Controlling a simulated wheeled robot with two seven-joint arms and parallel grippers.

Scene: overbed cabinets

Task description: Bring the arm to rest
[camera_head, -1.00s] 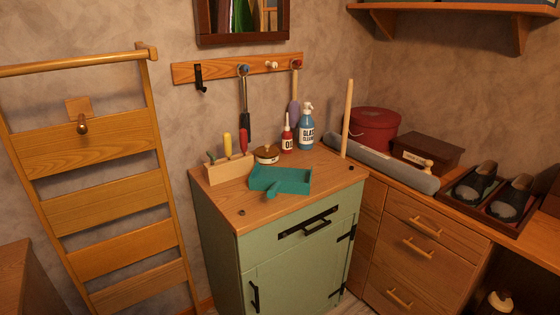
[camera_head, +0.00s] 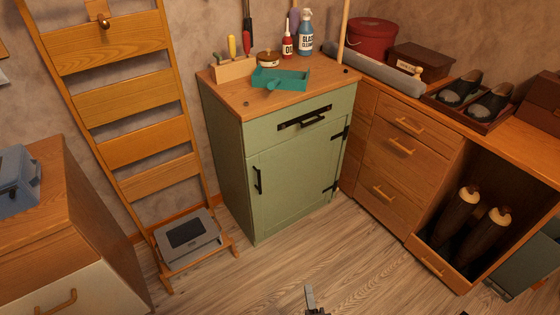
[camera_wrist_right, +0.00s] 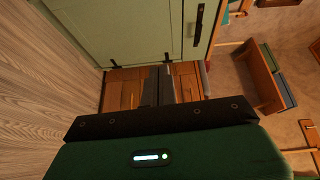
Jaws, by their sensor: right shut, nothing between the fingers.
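My right gripper (camera_head: 311,297) shows at the bottom edge of the head view, a small dark shape over the wooden floor. In the right wrist view its dark fingers (camera_wrist_right: 158,86) are shut together with nothing between them, pointing toward the green cabinet (camera_wrist_right: 135,30) and the wooden drawers. It is well apart from the cabinet front and touches nothing that I can see. The rest of my right arm is outside the head view. My left gripper is not in view.
The green cabinet (camera_head: 298,180) stands closed ahead, with a teal dustpan (camera_head: 283,79) on top. A desk with drawers (camera_head: 402,147) and boots (camera_head: 461,215) in a cubby is at right. A grey case (camera_head: 187,237) sits by the ladder at left. The floor (camera_head: 300,262) between is clear.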

